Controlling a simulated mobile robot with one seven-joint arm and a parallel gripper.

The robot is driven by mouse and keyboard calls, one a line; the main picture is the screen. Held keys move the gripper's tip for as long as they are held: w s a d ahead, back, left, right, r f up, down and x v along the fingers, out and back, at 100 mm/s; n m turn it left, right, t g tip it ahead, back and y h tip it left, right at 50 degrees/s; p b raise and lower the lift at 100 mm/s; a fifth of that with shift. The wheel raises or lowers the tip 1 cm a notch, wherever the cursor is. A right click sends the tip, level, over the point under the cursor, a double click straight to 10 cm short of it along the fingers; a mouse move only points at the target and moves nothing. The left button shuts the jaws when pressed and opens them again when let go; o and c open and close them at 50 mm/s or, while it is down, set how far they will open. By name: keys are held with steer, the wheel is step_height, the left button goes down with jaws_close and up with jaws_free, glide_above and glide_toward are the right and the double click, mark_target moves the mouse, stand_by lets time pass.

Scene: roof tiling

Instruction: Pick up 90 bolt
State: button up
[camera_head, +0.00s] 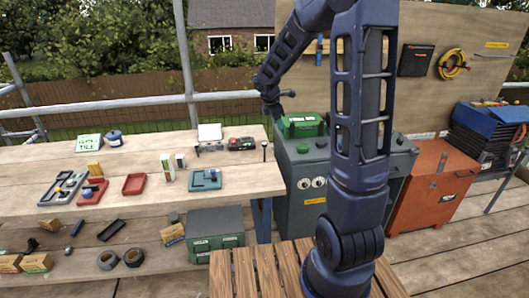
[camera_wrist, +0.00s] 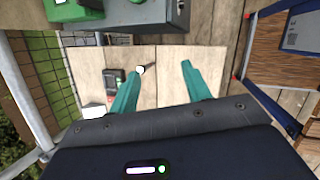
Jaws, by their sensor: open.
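A small dark bolt-like piece (camera_head: 265,151) stands upright near the right end of the wooden workbench (camera_head: 120,162). In the wrist view a similar piece with a pale round head (camera_wrist: 145,69) shows beside the left fingertip, over the bench top. I cannot read any marking that says it is the 90 bolt. My gripper (camera_wrist: 162,70) has its two teal fingers spread, with nothing held between them. In the head view my arm's end is above and behind the right end of the bench, and the fingers are not clear there.
A black and red device (camera_head: 242,144) and a white box (camera_head: 209,132) are left of the piece. A green case (camera_head: 302,124) sits on a dark grey cabinet (camera_head: 300,172) to the right. Trays, including a red one (camera_head: 134,184), occupy the bench's left. A metal railing (camera_head: 90,104) runs behind.

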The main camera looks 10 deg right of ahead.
mark_target(263, 145)
steer(key=w+a+f+n, duration=0.1)
steer(key=w+f+n, duration=0.1)
steer(key=f, duration=0.3)
steer(key=w+a+f+n, duration=0.2)
steer(key=w+f+n, duration=0.1)
steer(key=f, duration=0.3)
steer(key=w+a+f+n, duration=0.1)
steer(key=w+f+n, duration=0.1)
steer(key=w+f, duration=0.3)
steer(key=shift+a+f, duration=0.15)
steer(key=shift+f, duration=0.25)
steer(key=shift+x, duration=2.85)
steer(key=shift+w+r, duration=0.1)
steer(key=shift+w, duration=0.05)
jaws_close()
